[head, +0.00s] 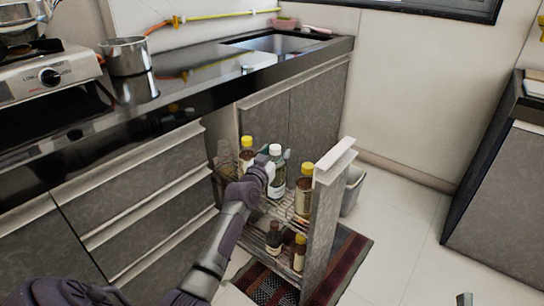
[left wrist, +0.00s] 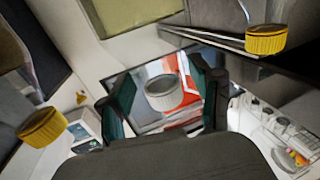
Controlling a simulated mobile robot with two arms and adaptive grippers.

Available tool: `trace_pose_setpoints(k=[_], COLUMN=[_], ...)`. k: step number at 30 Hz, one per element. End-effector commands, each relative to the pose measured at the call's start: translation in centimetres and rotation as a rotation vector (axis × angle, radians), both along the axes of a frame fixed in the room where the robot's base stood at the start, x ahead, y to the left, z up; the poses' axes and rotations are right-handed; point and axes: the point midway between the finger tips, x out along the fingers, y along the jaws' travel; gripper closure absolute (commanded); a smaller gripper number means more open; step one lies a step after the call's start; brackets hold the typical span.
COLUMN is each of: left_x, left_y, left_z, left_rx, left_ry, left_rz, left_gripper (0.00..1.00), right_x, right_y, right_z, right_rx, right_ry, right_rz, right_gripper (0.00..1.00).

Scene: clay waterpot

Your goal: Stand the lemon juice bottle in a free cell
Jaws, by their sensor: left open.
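The pull-out rack (head: 312,228) is open and holds several bottles on two levels. A clear bottle with a white cap (head: 276,151) stands upright on the upper level. Bottles with yellow caps stand beside it, one behind left (head: 246,143) and one by the front panel (head: 306,171). I cannot read which is the lemon juice bottle. My left gripper (head: 264,170) is at the white-capped bottle. In the left wrist view the pale cap (left wrist: 163,92) shows between the open fingers (left wrist: 166,96); contact cannot be told. A small tip (head: 464,299) at the bottom edge may be my right gripper.
The rack's front panel (head: 326,220) stands tall close to the bottles. Lower bottles (head: 299,254) stand below. The counter (head: 190,90) overhangs at the left with a metal pot (head: 127,57). A bin (head: 352,190) is behind the panel. Floor (head: 405,235) at right is clear.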

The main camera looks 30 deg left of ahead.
Motion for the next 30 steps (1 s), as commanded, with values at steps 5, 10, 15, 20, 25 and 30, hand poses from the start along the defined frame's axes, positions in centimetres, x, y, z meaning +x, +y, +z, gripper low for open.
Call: trace_pose_setpoints(k=[5, 10, 15, 20, 25, 30], left_x=[-2.1, -5.8, -9.1, -11.0, -11.6, -11.6], left_y=[-0.4, -1.0, -1.6, -2.0, -2.1, -2.1], left_z=[0.0, 0.1, 0.2, 0.2, 0.3, 0.3], left_rx=[0.001, 0.003, 0.002, 0.002, 0.002, 0.001], left_ry=[-0.003, -0.003, -0.005, -0.005, -0.007, -0.007], left_rz=[0.001, 0.002, 0.002, 0.002, 0.002, 0.002], left_gripper=[0.36, 0.36, 0.36, 0.36, 0.36, 0.36], right_x=[0.0, 0.0, 0.0, 0.0, 0.0, 0.0], right_y=[0.0, 0.0, 0.0, 0.0, 0.0, 0.0], right_z=[0.0, 0.0, 0.0, 0.0, 0.0, 0.0], right_rx=[0.000, -0.001, -0.001, -0.001, -0.001, -0.001], right_ry=[0.000, -0.001, -0.001, -0.001, -0.001, -0.001], right_rz=[0.000, 0.000, 0.000, 0.000, 0.000, 0.000], right_gripper=[0.00, 0.00, 0.00, 0.00, 0.00, 0.00])
